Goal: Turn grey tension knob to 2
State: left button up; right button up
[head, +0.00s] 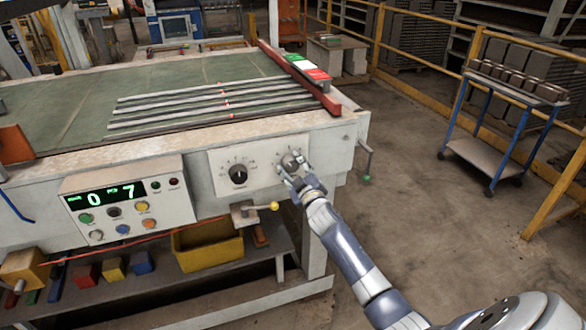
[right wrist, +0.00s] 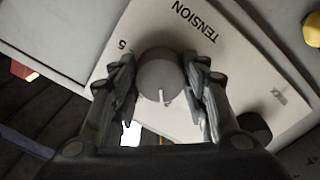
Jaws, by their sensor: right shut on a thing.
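The grey tension knob (head: 291,160) is on the white front panel (head: 262,152) of the bench. In the right wrist view the round knob (right wrist: 160,72) shows a short white mark near its lower edge. The word TENSION and a 5 are printed beside it; the other numbers of its scale are hidden or unreadable. My right gripper (head: 290,170) is at the knob, with a finger on either side of it, shut on it. My left gripper is not in view.
A black knob (head: 238,175) sits left on the same panel. A control box (head: 130,200) with a green display reading 0 and 7 is further left. A lever with a yellow ball (head: 273,206) is below, and a crank (head: 366,160) is at the right corner.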

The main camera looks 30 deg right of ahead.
jog(key=shift+n, duration=0.7)
jog(key=o, duration=1.1)
jog(key=shift+s, duration=0.1)
jog(key=v, duration=1.1)
jog(key=shift+s, duration=0.4)
jog(key=shift+f, duration=0.1)
